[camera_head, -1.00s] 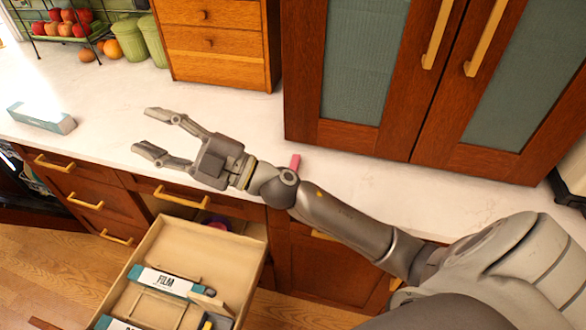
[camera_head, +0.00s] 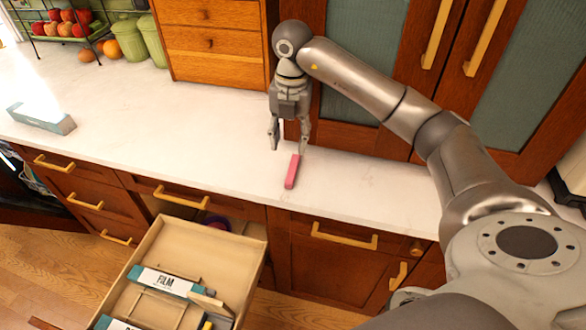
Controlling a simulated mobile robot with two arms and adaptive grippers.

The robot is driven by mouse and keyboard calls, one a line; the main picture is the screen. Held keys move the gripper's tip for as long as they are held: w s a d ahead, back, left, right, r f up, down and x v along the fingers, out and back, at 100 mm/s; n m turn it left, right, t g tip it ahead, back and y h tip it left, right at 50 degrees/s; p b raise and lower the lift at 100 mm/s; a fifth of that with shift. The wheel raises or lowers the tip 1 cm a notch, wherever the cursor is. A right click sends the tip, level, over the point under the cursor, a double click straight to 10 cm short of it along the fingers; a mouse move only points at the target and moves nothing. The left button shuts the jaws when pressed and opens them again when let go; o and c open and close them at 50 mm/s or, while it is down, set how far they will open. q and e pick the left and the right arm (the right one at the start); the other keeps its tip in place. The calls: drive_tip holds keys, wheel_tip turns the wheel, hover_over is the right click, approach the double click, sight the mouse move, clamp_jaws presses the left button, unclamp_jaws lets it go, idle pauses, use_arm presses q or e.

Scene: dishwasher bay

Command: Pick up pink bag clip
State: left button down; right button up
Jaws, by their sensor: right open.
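The pink bag clip (camera_head: 292,172) lies on the white counter near its front edge, long and narrow, pointing roughly toward the drawers. My right gripper (camera_head: 289,148) is open and points down just behind the clip. Its right fingertip appears close to the clip's far end; I cannot tell whether they touch. Nothing is between the fingers. My left gripper is not in the view.
A small wooden drawer chest (camera_head: 215,42) and a cabinet with teal panels (camera_head: 347,75) stand at the back of the counter (camera_head: 190,130). An open drawer (camera_head: 250,262) holding film boxes juts out below. A box (camera_head: 40,118) lies at the left.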

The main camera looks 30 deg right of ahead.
drive_tip(key=d, duration=0.1)
drive_tip(key=p, duration=0.1)
hover_over(292, 168)
drive_tip(key=f, duration=0.5)
drive_tip(key=shift+s+f, duration=0.15)
drive_tip(key=shift+s, duration=0.2)
drive_tip(key=f, duration=0.1)
drive_tip(key=f+p, duration=0.2)
drive_tip(key=f, duration=0.1)
drive_tip(key=shift+w+f, duration=0.1)
drive_tip(key=shift+w, duration=0.15)
drive_tip(key=shift+f, duration=0.5)
drive_tip(key=c, duration=0.9)
